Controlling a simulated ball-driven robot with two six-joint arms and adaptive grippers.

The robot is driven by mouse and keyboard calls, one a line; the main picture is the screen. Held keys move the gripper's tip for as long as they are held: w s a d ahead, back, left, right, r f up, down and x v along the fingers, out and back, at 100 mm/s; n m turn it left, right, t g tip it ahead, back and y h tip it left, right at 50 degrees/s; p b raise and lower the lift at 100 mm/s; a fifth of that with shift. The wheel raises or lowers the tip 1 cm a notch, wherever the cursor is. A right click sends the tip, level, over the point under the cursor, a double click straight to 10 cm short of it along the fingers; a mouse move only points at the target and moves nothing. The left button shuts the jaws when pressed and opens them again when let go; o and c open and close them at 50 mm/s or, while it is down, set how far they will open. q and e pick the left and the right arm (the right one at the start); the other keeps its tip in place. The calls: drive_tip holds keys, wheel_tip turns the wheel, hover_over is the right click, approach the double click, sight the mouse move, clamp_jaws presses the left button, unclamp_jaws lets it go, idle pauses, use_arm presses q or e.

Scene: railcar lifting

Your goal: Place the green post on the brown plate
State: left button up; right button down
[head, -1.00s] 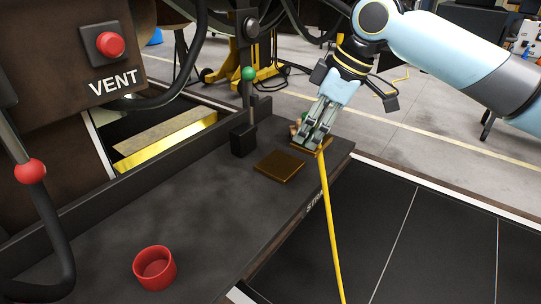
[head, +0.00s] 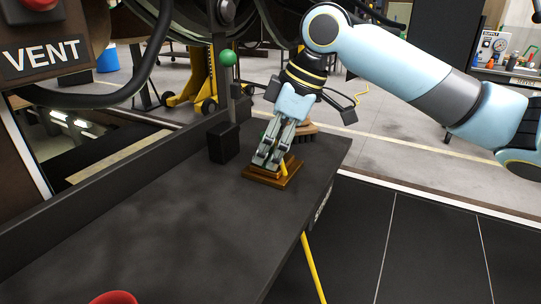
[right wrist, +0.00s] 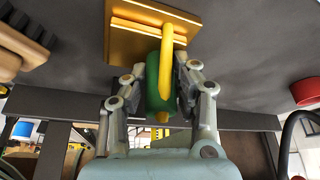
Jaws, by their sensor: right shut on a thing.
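The brown plate (head: 282,182) lies on the dark table directly below. My left gripper is not in view.
A brown brush (head: 305,128) lies just behind the gripper. A black block (head: 223,143) with a green-knobbed lever (head: 228,58) stands to its left. A red cup (head: 113,298) sits at the near edge of the picture. The table's middle is clear.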

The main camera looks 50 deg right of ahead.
drive_tip(key=shift+s, duration=0.15)
drive_tip(key=c, duration=1.5)
unclamp_jaws()
drive_tip(key=o, duration=0.5)
drive_tip(key=shift+c, duration=0.2)
drive_tip(key=shift+d+r, duration=0.15)
drive_tip(key=shift+r, duration=0.35)
use_arm(q)
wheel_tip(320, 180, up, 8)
drive_tip(key=p, duration=0.7)
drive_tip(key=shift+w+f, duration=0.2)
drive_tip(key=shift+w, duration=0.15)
use_arm(e)
drive_tip(key=v, duration=1.1)
drive_tip(key=shift+s, duration=0.15)
